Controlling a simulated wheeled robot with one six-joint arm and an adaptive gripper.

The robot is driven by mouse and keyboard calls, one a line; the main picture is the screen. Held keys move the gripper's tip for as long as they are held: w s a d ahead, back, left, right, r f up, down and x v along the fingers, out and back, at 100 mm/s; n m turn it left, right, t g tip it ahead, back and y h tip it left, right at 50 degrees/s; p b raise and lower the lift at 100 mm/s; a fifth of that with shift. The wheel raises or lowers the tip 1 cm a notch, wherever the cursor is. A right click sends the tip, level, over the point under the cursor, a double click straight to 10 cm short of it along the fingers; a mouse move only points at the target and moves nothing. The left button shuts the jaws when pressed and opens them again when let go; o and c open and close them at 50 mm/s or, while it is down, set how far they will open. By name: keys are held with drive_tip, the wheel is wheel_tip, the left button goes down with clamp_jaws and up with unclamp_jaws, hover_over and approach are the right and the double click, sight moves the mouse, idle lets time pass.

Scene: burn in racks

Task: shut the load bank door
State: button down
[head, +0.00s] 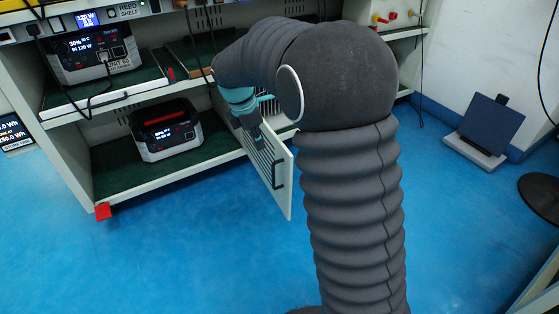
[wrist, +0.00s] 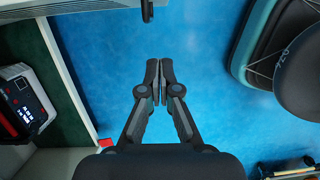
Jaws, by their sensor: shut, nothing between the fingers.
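The load bank door (head: 283,190) is a pale panel with dark slots and a black bar handle (head: 278,174). It stands open, swung out from the front of the rack over the blue floor. My gripper (head: 258,143) is in front of the door's handle face and hides part of it in the head view. In the wrist view, the fingers of my gripper (wrist: 160,65) are together with nothing between them. The door (wrist: 65,8) crosses the top left there, with its handle (wrist: 147,10) beyond the fingertips. Contact with the door cannot be told from the head view. My arm hides what lies behind the door.
A power station (head: 165,135) sits on the lower green shelf; another (head: 97,60) is above it. A red tag (head: 103,211) marks the shelf's front corner. A grey-blue device (head: 483,130) stands by the right wall. The floor (head: 190,250) before the rack is clear.

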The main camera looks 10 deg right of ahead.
sight(282, 160)
drive_tip(key=d+f, duration=0.1)
drive_tip(key=f, duration=0.2)
drive_tip(key=d+f+b, duration=0.1)
drive_tip(key=d+f, duration=0.1)
drive_tip(key=f, duration=0.1)
drive_tip(key=w+d+f+b, duration=0.1)
drive_tip(key=d+f, duration=0.1)
drive_tip(key=f, duration=0.1)
drive_tip(key=shift+d+f, duration=0.15)
drive_tip(key=shift+f, duration=0.25)
drive_tip(key=shift+w+d+r+b, duration=0.1)
drive_tip(key=shift+w+d+b, duration=0.2)
drive_tip(key=shift+d, duration=0.35)
drive_tip(key=shift+d, duration=0.2)
